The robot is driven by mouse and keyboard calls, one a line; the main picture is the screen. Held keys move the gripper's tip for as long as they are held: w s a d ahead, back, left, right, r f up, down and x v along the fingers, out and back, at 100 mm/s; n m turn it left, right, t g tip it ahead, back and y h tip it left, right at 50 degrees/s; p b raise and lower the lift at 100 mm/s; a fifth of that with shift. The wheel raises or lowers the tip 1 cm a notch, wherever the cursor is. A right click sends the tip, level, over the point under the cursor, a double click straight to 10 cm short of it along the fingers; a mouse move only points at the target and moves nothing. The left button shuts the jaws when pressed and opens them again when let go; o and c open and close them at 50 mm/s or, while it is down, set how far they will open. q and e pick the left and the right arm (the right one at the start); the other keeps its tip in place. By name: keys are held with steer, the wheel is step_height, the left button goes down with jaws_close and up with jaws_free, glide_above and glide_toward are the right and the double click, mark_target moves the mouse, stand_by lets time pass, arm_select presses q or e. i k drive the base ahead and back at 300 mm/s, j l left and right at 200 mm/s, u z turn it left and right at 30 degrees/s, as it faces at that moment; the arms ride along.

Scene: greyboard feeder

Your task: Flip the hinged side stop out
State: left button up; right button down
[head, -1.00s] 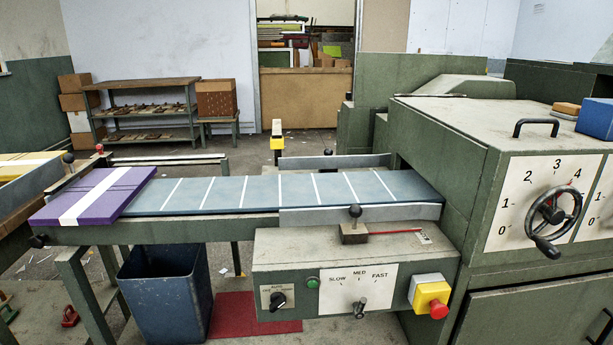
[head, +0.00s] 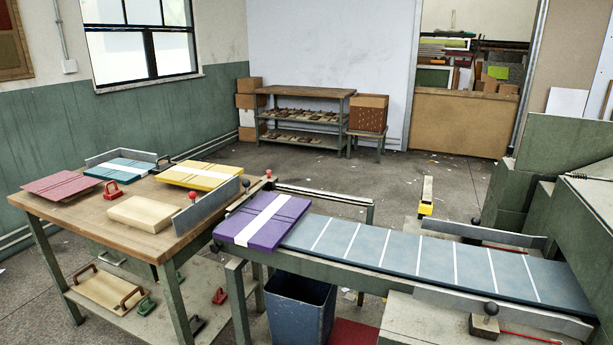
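Neither gripper shows in the head view. Several upright grey metal plates could be the side stop, and I cannot tell which one is hinged. One plate (head: 207,206) stands on the right edge of the wooden table, with a red knob (head: 192,195) near it and a black knob (head: 245,183) at its far end. A far guide plate (head: 480,234) and a near guide plate (head: 500,312) flank the blue feed belt (head: 400,250). A long pale rail (head: 325,194) lies beyond the belt, with a red knob (head: 268,173) at its left end. No hinge is clear.
A purple board stack (head: 262,220) with a white band lies on the belt's left end. The wooden table (head: 100,225) holds red, teal and yellow banded stacks and a pale block (head: 140,213). A blue bin (head: 300,310) stands under the belt. Floor beyond the table is open.

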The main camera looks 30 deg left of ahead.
mark_target(183, 220)
steer(key=u, duration=1.45)
steer(key=i+j+z, duration=0.1)
steer(key=i+j, duration=0.15)
steer(key=j, duration=0.15)
steer(key=i+j+z, duration=0.1)
steer(key=i+j, duration=0.15)
steer(key=j, duration=0.15)
steer(key=i+j+z, duration=0.15)
steer(key=j, duration=0.3)
steer(key=i+j+z, duration=0.1)
steer(key=i+j, duration=0.2)
steer(key=j, duration=0.15)
steer(key=i+j+z, duration=0.1)
steer(key=j, duration=0.4)
steer(key=i+j+z, duration=0.1)
steer(key=i+j, duration=0.15)
steer(key=j, duration=0.25)
steer(key=i+j+z, duration=0.1)
steer(key=j, duration=0.4)
steer(key=i+j+z, duration=0.15)
steer(key=j, duration=0.35)
steer(key=i, duration=0.05)
